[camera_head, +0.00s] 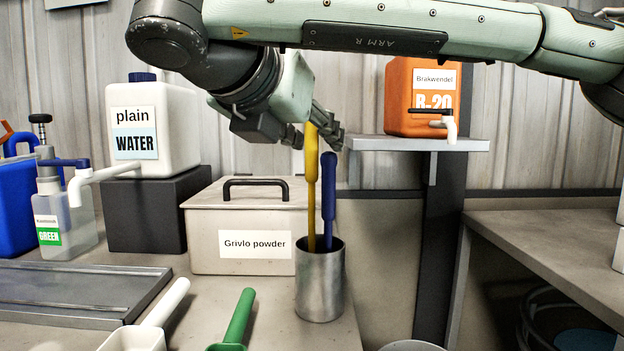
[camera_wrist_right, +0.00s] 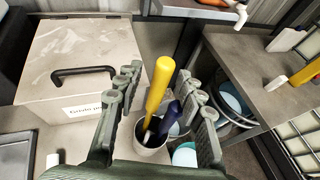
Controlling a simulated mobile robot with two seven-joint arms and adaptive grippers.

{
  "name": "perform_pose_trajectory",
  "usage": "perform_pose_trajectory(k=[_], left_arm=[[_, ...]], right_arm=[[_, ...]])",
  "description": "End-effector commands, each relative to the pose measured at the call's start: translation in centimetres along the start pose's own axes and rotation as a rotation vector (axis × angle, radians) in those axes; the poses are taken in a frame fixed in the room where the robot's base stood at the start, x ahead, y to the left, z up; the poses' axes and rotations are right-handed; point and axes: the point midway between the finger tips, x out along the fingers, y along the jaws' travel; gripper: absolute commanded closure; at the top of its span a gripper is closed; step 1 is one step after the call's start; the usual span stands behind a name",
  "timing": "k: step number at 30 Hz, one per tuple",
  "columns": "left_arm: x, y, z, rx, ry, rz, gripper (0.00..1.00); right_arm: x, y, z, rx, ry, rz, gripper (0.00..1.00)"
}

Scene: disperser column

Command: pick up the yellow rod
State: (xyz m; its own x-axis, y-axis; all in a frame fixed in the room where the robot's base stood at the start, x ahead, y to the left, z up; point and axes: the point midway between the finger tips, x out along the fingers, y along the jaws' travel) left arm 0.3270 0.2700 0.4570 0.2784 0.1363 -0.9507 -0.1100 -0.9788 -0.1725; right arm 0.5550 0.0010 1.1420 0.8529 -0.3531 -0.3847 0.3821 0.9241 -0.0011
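The yellow rod (camera_head: 312,185) stands nearly upright in a metal cup (camera_head: 318,288), its thick end up. A dark blue rod (camera_head: 328,192) stands beside it in the same cup. My right gripper (camera_head: 316,136) is at the top of the yellow rod. In the right wrist view, the open fingers of the right gripper (camera_wrist_right: 161,84) lie on either side of the yellow rod (camera_wrist_right: 159,82), with visible gaps. My left gripper is not seen.
A Grivlo powder box (camera_head: 212,220) with a black handle stands left of the cup. A green scoop (camera_head: 240,318) and a white scoop (camera_head: 160,312) lie in front. An orange canister (camera_head: 398,108) sits on a shelf at right. A water canister (camera_head: 175,110) stands at left.

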Motion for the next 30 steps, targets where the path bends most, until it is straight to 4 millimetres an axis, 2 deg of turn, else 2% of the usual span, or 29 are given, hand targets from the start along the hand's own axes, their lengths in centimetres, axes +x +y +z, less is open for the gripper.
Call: perform_pose_trajectory(k=[7,17,30], left_arm=[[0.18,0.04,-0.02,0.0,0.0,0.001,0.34],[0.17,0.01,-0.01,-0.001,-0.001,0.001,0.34],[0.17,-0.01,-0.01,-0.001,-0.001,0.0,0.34]], right_arm=[[0.24,0.0,0.0,0.001,-0.002,0.001,0.62],[0.22,0.0,0.01,0.001,-0.001,0.001,1.0],[0.1,0.01,0.31,0.003,-0.002,0.001,1.0]])
